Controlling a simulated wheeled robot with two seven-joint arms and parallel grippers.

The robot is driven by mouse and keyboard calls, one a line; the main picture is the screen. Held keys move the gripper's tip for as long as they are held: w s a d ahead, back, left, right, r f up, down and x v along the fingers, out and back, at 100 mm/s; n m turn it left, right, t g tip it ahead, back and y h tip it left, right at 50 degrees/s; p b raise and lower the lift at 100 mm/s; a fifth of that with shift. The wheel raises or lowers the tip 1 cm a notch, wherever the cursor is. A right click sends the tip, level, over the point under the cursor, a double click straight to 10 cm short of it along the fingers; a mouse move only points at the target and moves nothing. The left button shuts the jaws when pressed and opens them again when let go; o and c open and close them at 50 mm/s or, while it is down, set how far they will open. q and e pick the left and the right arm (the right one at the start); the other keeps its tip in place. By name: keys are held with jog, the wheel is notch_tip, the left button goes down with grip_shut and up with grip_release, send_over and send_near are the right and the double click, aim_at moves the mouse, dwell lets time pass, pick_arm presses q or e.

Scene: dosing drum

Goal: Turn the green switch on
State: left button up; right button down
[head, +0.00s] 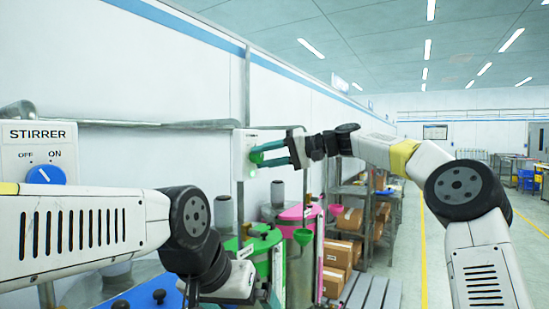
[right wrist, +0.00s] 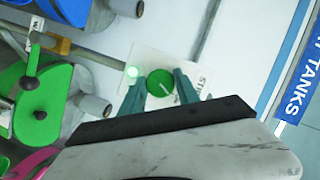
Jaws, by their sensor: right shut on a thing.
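The green switch is a round knob (right wrist: 158,83) with a white pointer line, on a white wall plate (head: 239,153). In the head view the knob (head: 256,156) is partly hidden by my fingers. My right gripper (head: 268,154) reaches it from the right, its teal fingers on either side of the knob, shut on it. In the right wrist view the fingertips (right wrist: 160,86) flank the knob, and a small green lamp (right wrist: 132,72) beside it glows. The plate's lettering is mostly covered. My left gripper (head: 262,292) is low in the head view; its fingers are unclear.
A STIRRER panel (head: 38,150) with a blue knob (head: 46,175) is at the left, its pointer toward OFF. Green (head: 262,243) and pink (head: 295,212) drums stand below the green switch. Shelves with boxes (head: 340,252) are behind. The aisle at right is clear.

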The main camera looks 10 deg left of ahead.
jog(key=c, duration=0.9)
grip_release()
jog(key=v, duration=0.7)
jog(key=shift+d, duration=0.45)
